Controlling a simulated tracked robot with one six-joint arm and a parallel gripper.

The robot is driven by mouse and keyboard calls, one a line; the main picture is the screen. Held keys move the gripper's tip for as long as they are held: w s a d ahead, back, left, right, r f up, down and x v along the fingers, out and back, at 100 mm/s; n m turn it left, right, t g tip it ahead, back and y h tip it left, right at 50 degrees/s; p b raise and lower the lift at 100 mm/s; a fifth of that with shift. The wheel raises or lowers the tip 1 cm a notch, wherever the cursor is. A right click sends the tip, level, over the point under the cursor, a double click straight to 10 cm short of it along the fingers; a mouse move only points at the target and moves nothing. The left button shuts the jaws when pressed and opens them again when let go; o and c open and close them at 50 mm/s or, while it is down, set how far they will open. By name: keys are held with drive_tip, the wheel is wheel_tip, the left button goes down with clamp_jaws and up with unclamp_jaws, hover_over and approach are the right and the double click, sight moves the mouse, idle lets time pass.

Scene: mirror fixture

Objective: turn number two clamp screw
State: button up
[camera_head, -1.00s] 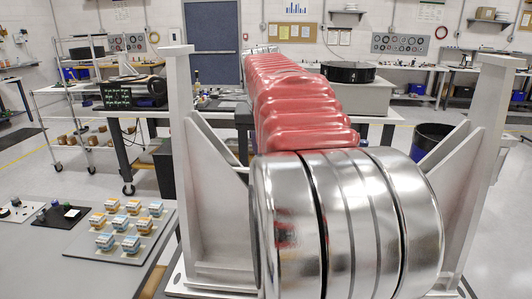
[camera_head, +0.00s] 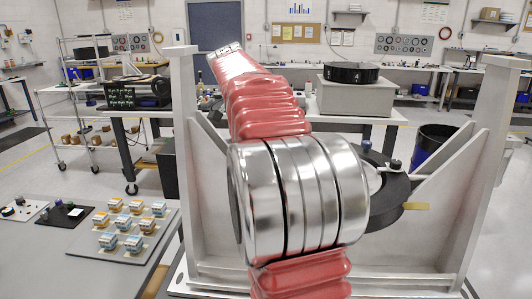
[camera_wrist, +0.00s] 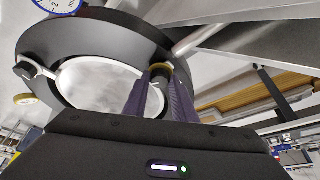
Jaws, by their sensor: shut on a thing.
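The mirror fixture is a dark ring (camera_head: 385,212) around a pale round mirror, partly hidden behind my arm in the head view. In the wrist view the ring (camera_wrist: 95,38) surrounds the mirror (camera_wrist: 95,85). My gripper (camera_wrist: 160,80) has its purple fingers at the ring's right side, shut on a clamp screw (camera_wrist: 160,70) whose top shows between the tips. Another clamp (camera_wrist: 28,70) sits at the ring's left side. In the head view small clamp knobs (camera_head: 395,165) show on the ring; my gripper is hidden there. I cannot read a number on the held screw.
Pale upright posts (camera_head: 184,150) with slanted braces stand on both sides of the fixture. A yellow tab (camera_head: 416,206) sticks out from the ring. A grey table (camera_head: 60,250) with several small blocks stands at the left. A dark bin (camera_head: 432,140) is behind the right brace.

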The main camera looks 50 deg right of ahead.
drive_tip(key=shift+w+d+m+g, duration=0.15)
drive_tip(key=shift+m+g, duration=0.45)
drive_tip(key=shift+m, duration=1)
drive_tip(key=o, duration=1)
drive_tip(key=shift+o, duration=0.2)
drive_tip(key=shift+r, duration=0.15)
drive_tip(key=v, duration=1.1)
drive_tip(key=shift+r, duration=0.3)
drive_tip(key=shift+y, duration=0.3)
